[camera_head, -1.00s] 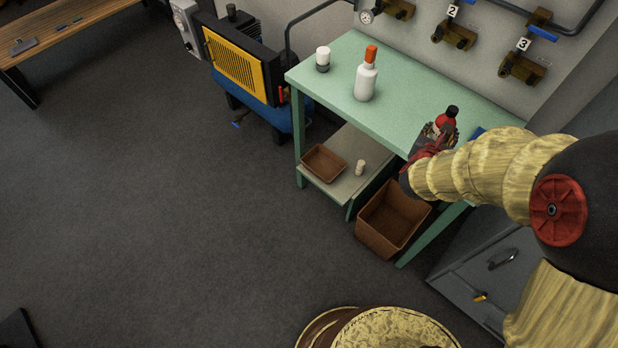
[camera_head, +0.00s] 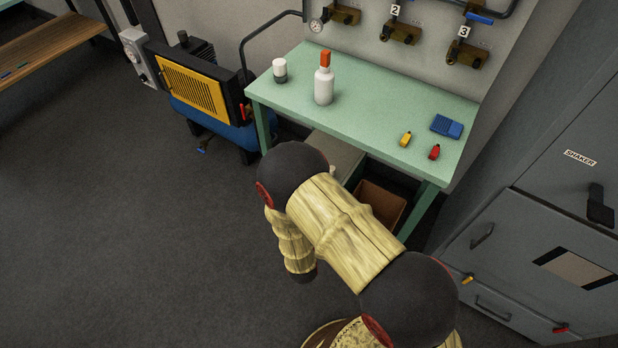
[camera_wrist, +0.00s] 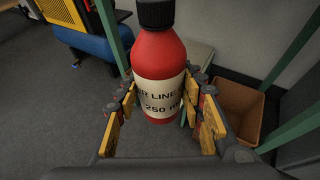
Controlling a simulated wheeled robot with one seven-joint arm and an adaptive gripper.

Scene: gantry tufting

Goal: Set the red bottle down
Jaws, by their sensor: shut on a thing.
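The red bottle (camera_wrist: 158,55) has a black cap and a cream label and stands upright between the fingers in the wrist view. My gripper (camera_wrist: 160,108) is shut on it, with yellow and grey fingers on both sides. In the head view the gripper and the bottle are hidden behind my arm. The green table (camera_head: 372,120) stands beyond my arm. In the wrist view the bottle is in front of the table's legs and lower shelf, not over the table top.
A white bottle with an orange cap (camera_head: 324,86), a small white jar (camera_head: 280,70), a yellow item (camera_head: 405,139), a red item (camera_head: 434,152) and a blue case (camera_head: 446,126) are on the table. A brown bin (camera_wrist: 240,105) is under it. The table's middle is clear.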

